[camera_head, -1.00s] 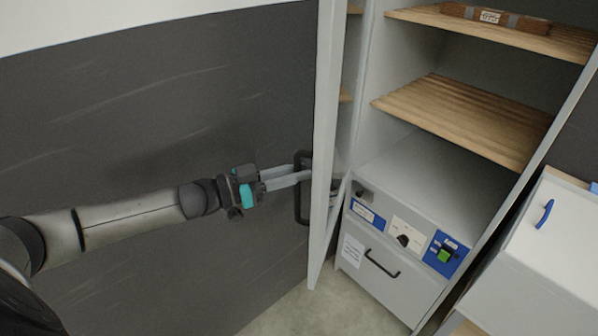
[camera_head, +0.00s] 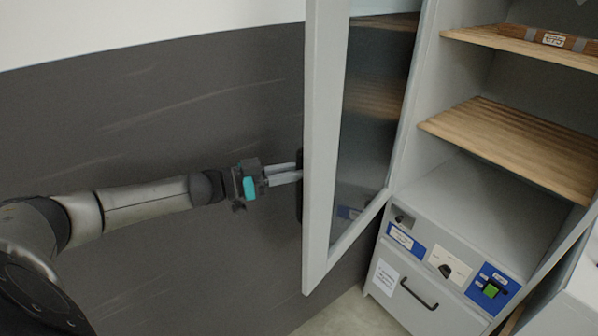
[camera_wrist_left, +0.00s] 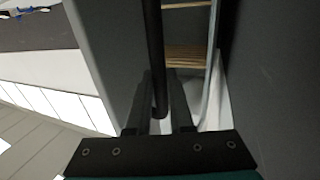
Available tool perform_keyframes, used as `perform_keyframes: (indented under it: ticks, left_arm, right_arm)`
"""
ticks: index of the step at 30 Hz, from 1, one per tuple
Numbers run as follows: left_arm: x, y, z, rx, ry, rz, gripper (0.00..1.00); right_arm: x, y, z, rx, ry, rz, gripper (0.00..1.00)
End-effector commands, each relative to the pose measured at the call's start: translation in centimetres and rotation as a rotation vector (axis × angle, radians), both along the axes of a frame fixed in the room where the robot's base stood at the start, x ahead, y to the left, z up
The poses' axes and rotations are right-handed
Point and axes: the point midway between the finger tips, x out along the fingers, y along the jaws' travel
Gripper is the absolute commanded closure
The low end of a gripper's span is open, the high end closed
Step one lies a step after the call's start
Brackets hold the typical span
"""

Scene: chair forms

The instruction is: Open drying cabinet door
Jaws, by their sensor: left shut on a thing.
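The drying cabinet door (camera_head: 322,140) stands open, a grey frame with a dark glass pane (camera_head: 368,120), swung out to the left of the cabinet (camera_head: 455,235). My left gripper (camera_head: 299,174) reaches in from the left to the door's outer side, at the dark handle (camera_head: 299,198), which is partly hidden behind the door frame's edge. In the left wrist view the dark upright handle (camera_wrist_left: 153,50) stands between the fingers of the left gripper (camera_wrist_left: 160,85), which is shut on it. My right gripper is not in view.
The cabinet holds slatted wooden shelves (camera_head: 515,145) with a brown wooden piece (camera_head: 553,38) on the top one. Below are a control panel with a green button (camera_head: 491,290) and a drawer handle (camera_head: 418,294). A dark wall (camera_head: 200,110) runs behind my arm.

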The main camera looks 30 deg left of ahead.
Motion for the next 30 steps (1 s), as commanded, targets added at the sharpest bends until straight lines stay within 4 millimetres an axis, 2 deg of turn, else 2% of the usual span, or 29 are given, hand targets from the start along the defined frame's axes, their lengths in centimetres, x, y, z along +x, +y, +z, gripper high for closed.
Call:
perform_keyframes:
  ticks: [3, 4, 11, 22, 30]
  left_arm:
    - [0.1, 0.0, 0.2, 0.000, -0.004, 0.003, 1.00]
    - [0.1, 0.0, 0.2, 0.000, -0.004, 0.003, 0.77]
    - [0.1, 0.0, 0.1, 0.000, -0.002, 0.001, 0.51]
    - [-0.3, 0.3, 0.0, 0.001, -0.001, 0.000, 0.50]
    - [-2.6, 2.1, -0.1, 0.003, 0.003, 0.000, 0.50]
  right_arm:
    - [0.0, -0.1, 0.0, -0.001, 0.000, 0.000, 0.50]
    - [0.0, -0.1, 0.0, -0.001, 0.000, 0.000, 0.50]
    - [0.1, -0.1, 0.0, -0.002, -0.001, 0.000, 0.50]
    - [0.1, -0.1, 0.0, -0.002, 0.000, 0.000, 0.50]
    - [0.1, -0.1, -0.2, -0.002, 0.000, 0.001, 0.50]
